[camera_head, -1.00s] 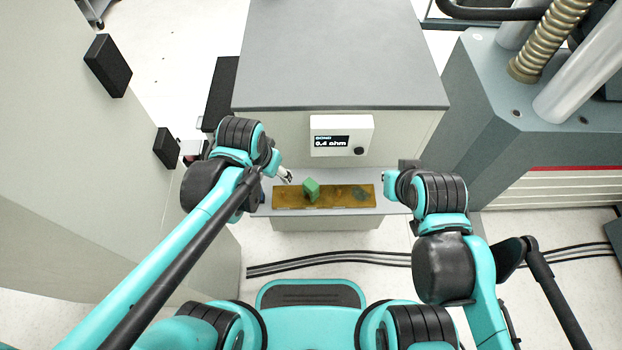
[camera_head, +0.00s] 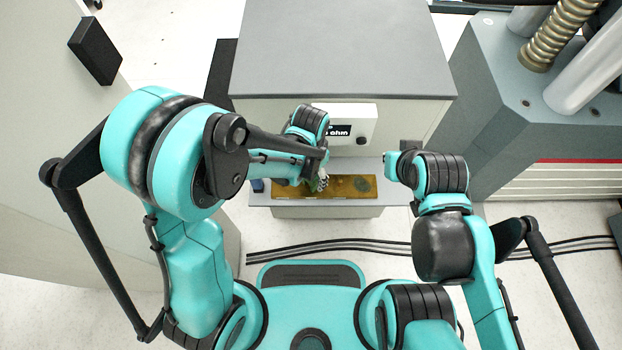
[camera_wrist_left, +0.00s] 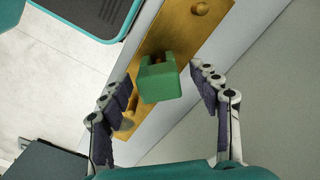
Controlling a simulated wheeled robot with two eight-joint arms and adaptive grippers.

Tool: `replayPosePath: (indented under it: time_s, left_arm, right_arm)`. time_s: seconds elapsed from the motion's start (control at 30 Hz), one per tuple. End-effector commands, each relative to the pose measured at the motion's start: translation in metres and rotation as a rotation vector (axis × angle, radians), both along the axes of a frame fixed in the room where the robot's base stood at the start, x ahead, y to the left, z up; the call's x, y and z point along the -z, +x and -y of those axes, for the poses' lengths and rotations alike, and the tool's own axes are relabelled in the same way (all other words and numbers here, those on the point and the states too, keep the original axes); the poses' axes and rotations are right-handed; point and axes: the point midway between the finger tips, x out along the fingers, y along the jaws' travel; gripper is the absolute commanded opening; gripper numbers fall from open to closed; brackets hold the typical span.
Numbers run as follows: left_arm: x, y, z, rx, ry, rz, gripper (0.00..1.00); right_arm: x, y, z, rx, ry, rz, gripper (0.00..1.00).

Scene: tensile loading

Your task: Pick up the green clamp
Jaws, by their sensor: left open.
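The green clamp (camera_wrist_left: 160,79) stands on the yellow-brown plate (camera_wrist_left: 187,22) in the left wrist view. It is a small block with a notch at its far end. My left gripper (camera_wrist_left: 162,88) is open, with one finger on each side of the clamp and gaps visible to both. In the head view the left gripper (camera_head: 318,180) is over the left part of the plate (camera_head: 352,186) and hides most of the clamp. My right arm is right of the plate, and its gripper (camera_head: 390,163) shows only in part; I cannot make out its fingers.
The plate lies on a narrow grey shelf (camera_head: 388,193) below a cabinet (camera_head: 340,50) with a white meter box (camera_head: 362,126). A large grey machine (camera_head: 530,130) stands on the right. Black cables (camera_head: 400,246) run along the floor.

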Motion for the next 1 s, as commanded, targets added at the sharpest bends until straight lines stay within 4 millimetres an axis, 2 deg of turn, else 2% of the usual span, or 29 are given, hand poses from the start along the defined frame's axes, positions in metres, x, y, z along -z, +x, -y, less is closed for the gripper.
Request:
replayPosePath:
  time_s: [0.03,0.17,0.4,0.47,0.6,0.63,0.67,0.7,1.0]
  left_arm:
    - [0.014,0.0,0.002,0.001,0.0,0.0,0.62]
    - [0.031,0.0,0.002,-0.001,-0.001,0.001,0.62]
    - [0.032,0.0,0.001,-0.001,-0.001,0.001,0.62]
    - [0.032,0.0,0.001,-0.001,-0.001,0.001,0.49]
    - [0.031,0.0,0.001,-0.001,-0.001,0.001,0.12]
    - [0.031,0.0,0.001,-0.001,-0.001,0.001,0.07]
    - [0.031,0.0,0.001,-0.001,-0.001,0.001,0.07]
    - [0.031,0.0,0.001,-0.001,-0.001,0.001,0.02]
    - [0.028,0.0,0.001,-0.001,-0.001,0.001,0.02]
  right_arm:
    - [0.01,0.0,0.0,0.0,0.0,0.0,0.0]
    - [0.018,0.0,0.0,0.0,0.0,0.0,0.0]
    - [0.017,0.0,0.0,0.0,0.0,0.0,0.0]
    - [0.017,0.0,0.0,0.0,0.0,0.0,0.0]
    - [0.017,0.0,0.0,0.0,0.0,0.0,0.0]
    - [0.017,0.0,0.0,0.0,0.0,0.0,0.0]
    - [0.017,0.0,0.0,0.0,0.0,0.0,0.0]
    - [0.017,0.0,0.0,0.0,0.0,0.0,0.0]
    - [0.015,0.0,0.0,0.0,0.0,0.0,0.0]
